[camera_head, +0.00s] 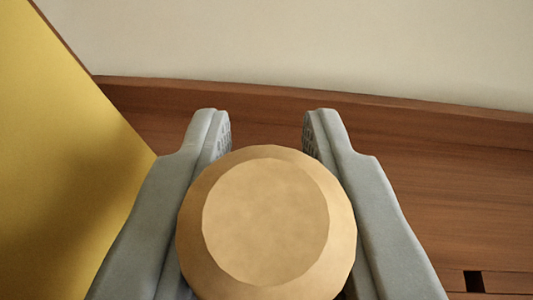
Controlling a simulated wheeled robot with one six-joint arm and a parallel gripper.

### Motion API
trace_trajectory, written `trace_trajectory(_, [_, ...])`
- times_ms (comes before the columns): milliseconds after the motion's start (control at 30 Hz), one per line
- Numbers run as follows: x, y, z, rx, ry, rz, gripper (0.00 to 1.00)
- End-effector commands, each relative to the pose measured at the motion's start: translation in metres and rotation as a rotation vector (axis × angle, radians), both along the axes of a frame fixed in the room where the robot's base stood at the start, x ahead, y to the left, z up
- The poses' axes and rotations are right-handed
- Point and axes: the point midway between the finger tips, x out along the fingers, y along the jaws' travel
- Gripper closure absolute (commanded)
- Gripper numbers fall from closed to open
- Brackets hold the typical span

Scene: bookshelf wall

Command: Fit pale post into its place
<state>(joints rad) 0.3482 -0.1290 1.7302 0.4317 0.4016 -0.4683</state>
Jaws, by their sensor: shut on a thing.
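The pale post (266,222) is a tan, round piece seen end-on, with a flat lighter top and a bevelled rim. It fills the lower middle of the view. My gripper (267,130) has two grey fingers, one on each side of the post, and is shut on it. The fingertips reach past the post toward the wooden surface. The post's far end is hidden behind its top. A small dark square hole (474,281) shows in the wood at the lower right; I cannot tell whether it is the post's place.
A reddish-brown wooden surface (440,180) runs across the view behind the gripper. A large yellow panel (60,150) stands close on the left, near the left finger. A pale wall (300,40) lies at the back.

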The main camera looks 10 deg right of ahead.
Motion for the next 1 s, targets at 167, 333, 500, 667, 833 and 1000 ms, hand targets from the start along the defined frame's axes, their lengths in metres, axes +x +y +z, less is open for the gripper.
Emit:
trace_trajectory(167, [0.0,0.0,-0.0011,0.0,0.0,0.0,0.99])
trace_trajectory(333, [-0.0001,0.0,-0.0028,0.0,0.0,0.0,0.99])
trace_trajectory(500, [0.0,0.0,-0.0045,0.0,0.0,0.0,0.99])
trace_trajectory(667, [-0.0001,0.0,-0.0061,0.0,0.001,0.0,0.99])
trace_trajectory(833, [0.0,0.0,-0.0077,0.0,0.0,0.0,0.99])
trace_trajectory(1000, [-0.0001,0.0,-0.0081,0.0,0.0,0.0,0.99])
